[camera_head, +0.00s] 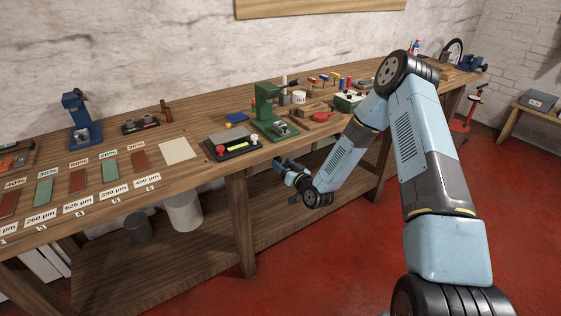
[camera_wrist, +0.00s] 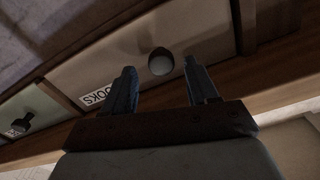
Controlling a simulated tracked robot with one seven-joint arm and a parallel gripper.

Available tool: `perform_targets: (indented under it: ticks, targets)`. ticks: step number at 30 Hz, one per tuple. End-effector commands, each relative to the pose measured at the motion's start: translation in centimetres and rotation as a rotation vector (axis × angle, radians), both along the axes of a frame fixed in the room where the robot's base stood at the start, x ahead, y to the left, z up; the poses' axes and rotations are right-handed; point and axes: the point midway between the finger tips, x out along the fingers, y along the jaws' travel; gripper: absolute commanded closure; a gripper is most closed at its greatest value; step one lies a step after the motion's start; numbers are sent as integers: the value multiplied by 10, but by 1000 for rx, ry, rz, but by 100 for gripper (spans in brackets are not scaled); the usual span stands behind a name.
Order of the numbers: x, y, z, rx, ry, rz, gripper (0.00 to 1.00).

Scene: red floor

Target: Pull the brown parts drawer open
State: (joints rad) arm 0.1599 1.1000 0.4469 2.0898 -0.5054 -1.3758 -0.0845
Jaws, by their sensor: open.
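A white label (camera_wrist: 99,92) on this front is partly hidden by the left finger; "OOKS" can be read. A dark brown surface (camera_wrist: 278,18) shows at the right edge, without a visible knob; I cannot tell whether it is the brown drawer. In the head view my gripper (camera_head: 283,167) is just under the workbench's front edge.
A grey-green drawer front (camera_wrist: 30,110) with a dark knob (camera_wrist: 18,126) is at the left in the wrist view. The wooden workbench (camera_head: 200,118) carries a green press (camera_head: 268,105), a black tray (camera_head: 232,143) and colored plates. Red floor (camera_head: 320,260) is free in front.

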Motion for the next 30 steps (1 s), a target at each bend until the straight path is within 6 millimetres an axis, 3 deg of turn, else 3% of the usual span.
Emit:
perform_targets:
  ticks: [9, 20, 30]
  targets:
    - [28, 19, 1, 0, -1, 0, 42]
    - [30, 21, 0, 0, 0, 0, 42]
    - [31, 21, 0, 0, 0, 0, 74]
